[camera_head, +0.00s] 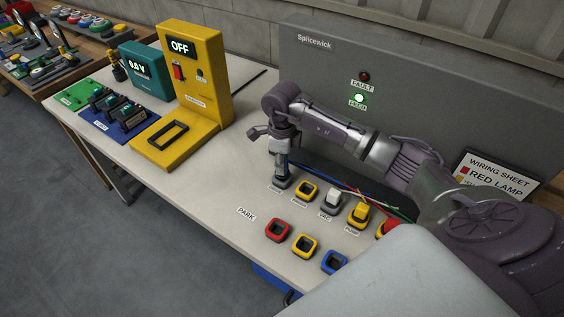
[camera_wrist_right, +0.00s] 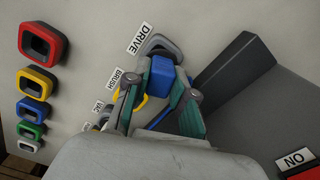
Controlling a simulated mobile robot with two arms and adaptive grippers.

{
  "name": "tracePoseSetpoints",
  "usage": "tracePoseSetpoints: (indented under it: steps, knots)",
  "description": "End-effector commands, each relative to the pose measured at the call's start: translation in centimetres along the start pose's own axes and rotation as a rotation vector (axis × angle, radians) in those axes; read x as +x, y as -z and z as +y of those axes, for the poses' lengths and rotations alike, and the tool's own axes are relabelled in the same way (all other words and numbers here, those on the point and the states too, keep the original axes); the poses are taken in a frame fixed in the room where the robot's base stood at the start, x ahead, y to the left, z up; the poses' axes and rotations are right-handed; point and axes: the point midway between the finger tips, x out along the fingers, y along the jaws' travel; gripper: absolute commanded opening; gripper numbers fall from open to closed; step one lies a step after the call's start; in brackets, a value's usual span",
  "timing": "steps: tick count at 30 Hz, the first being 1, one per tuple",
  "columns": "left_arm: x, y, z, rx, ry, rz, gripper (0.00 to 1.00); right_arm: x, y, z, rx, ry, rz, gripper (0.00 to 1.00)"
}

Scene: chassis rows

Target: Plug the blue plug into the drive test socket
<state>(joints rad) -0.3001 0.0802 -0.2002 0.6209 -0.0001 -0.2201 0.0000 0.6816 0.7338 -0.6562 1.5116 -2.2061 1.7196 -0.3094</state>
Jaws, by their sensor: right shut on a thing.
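My right gripper (camera_head: 281,172) points down over the grey drive socket (camera_head: 279,184) at the left end of the test row. In the right wrist view my right gripper (camera_wrist_right: 160,95) is shut on the blue plug (camera_wrist_right: 162,77). The blue plug is at the grey drive socket (camera_wrist_right: 163,43), beside the DRIVE label (camera_wrist_right: 140,38). The plug's lower end is hidden, so I cannot tell how deep it sits. In the head view the fingers mostly hide the plug. My left gripper is not in view.
A yellow socket (camera_head: 305,191), a white plug (camera_head: 333,201) and a yellow plug (camera_head: 358,214) continue the row. In front are empty red (camera_head: 277,230), yellow (camera_head: 305,245) and blue (camera_head: 335,262) park sockets. A yellow OFF tester (camera_head: 190,70) stands left. Wires run behind the row.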

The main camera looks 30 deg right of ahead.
Motion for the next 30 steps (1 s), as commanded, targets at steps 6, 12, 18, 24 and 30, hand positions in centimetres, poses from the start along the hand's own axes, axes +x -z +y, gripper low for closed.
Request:
tracePoseSetpoints:
  steps: [6,12,18,24,30]
  knots:
    - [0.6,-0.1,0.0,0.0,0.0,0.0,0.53,0.6,0.0,0.0,0.0,0.0,0.0,0.0]
    - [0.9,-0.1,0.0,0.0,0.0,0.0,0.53,1.1,0.0,0.0,0.001,0.0,0.0,0.0]
    - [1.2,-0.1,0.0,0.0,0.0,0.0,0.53,1.5,0.0,0.0,0.0,0.001,0.0,0.27]
    - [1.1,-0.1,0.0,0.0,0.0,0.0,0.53,1.4,0.0,0.0,0.0,0.0,0.0,0.53]
    - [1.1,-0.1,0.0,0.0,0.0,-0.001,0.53,1.4,0.0,0.0,0.0,0.0,0.0,0.53]
